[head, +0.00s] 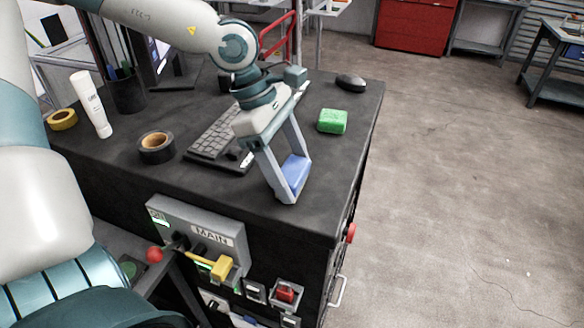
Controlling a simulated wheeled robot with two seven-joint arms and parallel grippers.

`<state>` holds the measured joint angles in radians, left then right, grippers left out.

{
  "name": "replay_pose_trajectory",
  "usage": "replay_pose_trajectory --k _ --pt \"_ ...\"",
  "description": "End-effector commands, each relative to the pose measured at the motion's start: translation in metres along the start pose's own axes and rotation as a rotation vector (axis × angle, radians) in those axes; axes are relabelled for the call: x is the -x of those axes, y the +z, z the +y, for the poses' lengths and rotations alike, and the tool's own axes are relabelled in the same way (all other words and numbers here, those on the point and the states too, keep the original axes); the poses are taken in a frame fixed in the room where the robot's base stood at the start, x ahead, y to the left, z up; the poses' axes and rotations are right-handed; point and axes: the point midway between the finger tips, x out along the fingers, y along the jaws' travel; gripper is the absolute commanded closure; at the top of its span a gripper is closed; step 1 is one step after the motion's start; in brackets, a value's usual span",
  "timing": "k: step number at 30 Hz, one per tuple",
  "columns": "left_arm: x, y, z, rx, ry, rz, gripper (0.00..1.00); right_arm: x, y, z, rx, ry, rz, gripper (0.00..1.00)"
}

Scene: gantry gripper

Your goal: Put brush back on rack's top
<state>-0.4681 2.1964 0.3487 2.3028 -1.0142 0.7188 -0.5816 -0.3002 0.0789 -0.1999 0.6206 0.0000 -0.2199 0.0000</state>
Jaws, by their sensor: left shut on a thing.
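My left gripper (292,180) reaches over the right part of the black workbench top (225,190), pointing down. It is shut on a blue block-like thing (296,170) that sits between its two fingertips, above or at the bench top near the front edge. No bristles show, so I cannot tell whether this blue thing is the brush. I cannot pick out a rack for certain in this view. My right gripper is not in view.
A keyboard (212,140), tape roll (157,148), white bottle (91,105), green block (332,121) and black mouse (351,82) are on the bench. A MAIN switch box (200,232) with a yellow lever (220,267) is on its front. Floor (460,180) at right is clear.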

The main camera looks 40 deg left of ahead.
Motion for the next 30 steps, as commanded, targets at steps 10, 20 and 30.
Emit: replay_pose_trajectory --k 10,20,30 --pt "-0.002 -0.001 0.0 0.0 0.0 0.0 0.15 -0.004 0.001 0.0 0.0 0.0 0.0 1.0" --pt "0.001 0.0 0.0 0.0 0.0 0.0 0.15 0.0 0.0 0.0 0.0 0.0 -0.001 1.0" --pt "0.028 0.0 0.001 0.001 0.004 -0.003 0.15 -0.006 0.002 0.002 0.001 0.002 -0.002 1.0"
